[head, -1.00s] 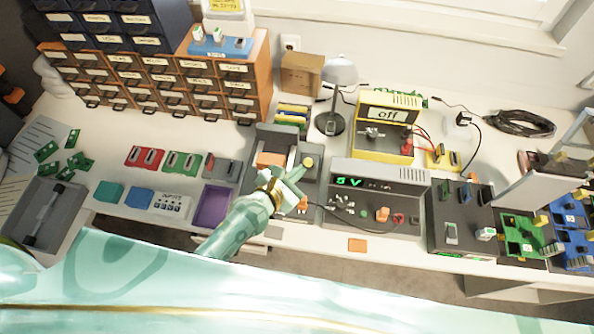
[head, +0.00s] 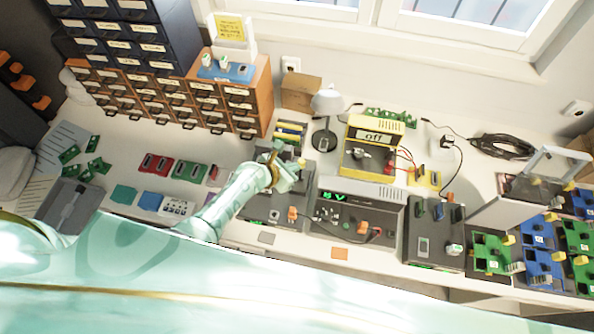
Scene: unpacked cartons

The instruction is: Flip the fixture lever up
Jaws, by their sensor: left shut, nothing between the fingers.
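The fixture (head: 264,210) is a dark grey block on the bench, left of the meter with the green display. My left gripper (head: 288,172) reaches over its upper part, with its fingers shut and nothing held between them. The gripper and forearm cover much of the fixture. I cannot clearly make out the lever; it is hidden behind or beside the fingers, so I cannot tell whether they touch it. My right gripper is not in view.
The grey meter (head: 355,214) stands close on the right, with a black cable in front. A yellow power unit (head: 375,130) showing "off" stands behind it. Orange drawers (head: 236,105) rise at the back left. Coloured boards (head: 490,253) lie at the right.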

